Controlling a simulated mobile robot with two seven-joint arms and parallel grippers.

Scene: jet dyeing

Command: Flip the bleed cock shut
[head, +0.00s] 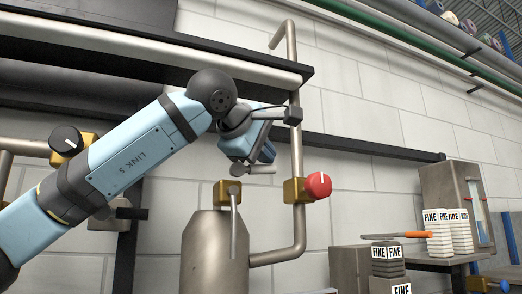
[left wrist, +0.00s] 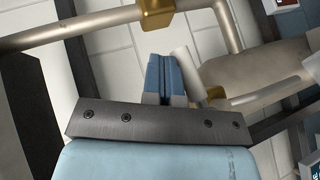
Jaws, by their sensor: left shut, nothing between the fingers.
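The bleed cock appears to be the brass cock (head: 221,193) on top of the steel vessel, with a grey lever (head: 234,230) that shows hanging down across the vessel's front. In the left wrist view a pale rod, likely this lever (left wrist: 186,66), stands just right of my fingers; I cannot tell whether they touch. Brass (left wrist: 222,97) shows near its base. My left gripper (head: 266,153) is above and a little right of the cock. Its blue fingers (left wrist: 163,68) are closed together with nothing between them. My right gripper is not in view.
A steel pipe (head: 297,140) rises right of the vessel (head: 203,255), carrying a brass valve with a red knob (head: 318,185). A black-knobbed valve (head: 66,140) is at left. A dark rail crosses the wall. White labelled containers (head: 437,233) and an orange-handled tool (head: 404,236) lie right.

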